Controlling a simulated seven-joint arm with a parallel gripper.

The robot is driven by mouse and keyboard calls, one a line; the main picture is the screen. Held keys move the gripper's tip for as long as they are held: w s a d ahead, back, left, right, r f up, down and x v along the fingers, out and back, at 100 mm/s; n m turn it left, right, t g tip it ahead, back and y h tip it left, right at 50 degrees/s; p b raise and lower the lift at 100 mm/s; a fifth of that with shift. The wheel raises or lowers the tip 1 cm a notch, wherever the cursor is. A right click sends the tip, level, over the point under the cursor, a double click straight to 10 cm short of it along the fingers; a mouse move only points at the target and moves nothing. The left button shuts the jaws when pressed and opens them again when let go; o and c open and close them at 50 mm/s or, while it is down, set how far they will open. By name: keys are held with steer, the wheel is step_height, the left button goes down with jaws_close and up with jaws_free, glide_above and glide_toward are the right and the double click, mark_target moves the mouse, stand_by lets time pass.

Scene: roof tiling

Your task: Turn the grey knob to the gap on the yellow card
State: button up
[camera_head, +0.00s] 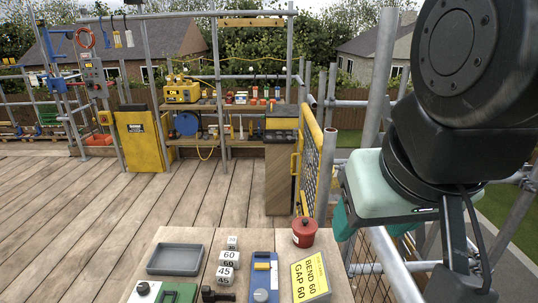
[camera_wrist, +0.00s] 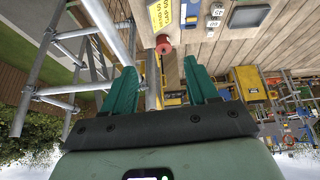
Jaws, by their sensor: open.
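The yellow card (camera_head: 311,278) lies at the right of the near bench and reads BEND 60, GAP 60; it also shows at the top of the wrist view (camera_wrist: 159,14). Just left of it is a blue tool (camera_head: 262,264) with a yellow part and a round grey knob (camera_head: 261,295) at the lower picture edge. The knob's setting is too small to read. The blue tool shows partly at the wrist view's top edge (camera_wrist: 190,8). My gripper (camera_wrist: 162,80) is open and empty, its green fingers apart, up to the right of the bench and away from the knob.
A red pot (camera_head: 304,232) stands behind the card. Numbered blocks (camera_head: 227,262), a black clamp-like item (camera_head: 216,294), a grey tray (camera_head: 175,259) and a green device (camera_head: 178,293) share the bench. A yellow mesh gate (camera_head: 312,155) and scaffold poles stand near my arm.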

steer(key=shift+o, duration=0.5)
steer(key=w+a+f+n+g+h, duration=0.1)
steer(key=w+f+n+g, duration=0.1)
steer(key=w+f+n, duration=0.2)
steer(key=w+n, duration=0.3)
steer(key=w, duration=0.1)
steer(key=shift+w+f+h, duration=0.25)
steer(key=shift+w+h, duration=0.05)
steer(key=shift+w, duration=0.05)
steer(key=n+g+y, duration=0.2)
steer(key=n+g, duration=0.2)
steer(key=n, duration=1.5)
glide_above(261, 294)
step_height(261, 294, down, 27)
step_height(261, 294, down, 10)
steer(key=shift+f, duration=0.1)
steer(key=c, duration=1.1)
steer(key=shift+o, duration=0.2)
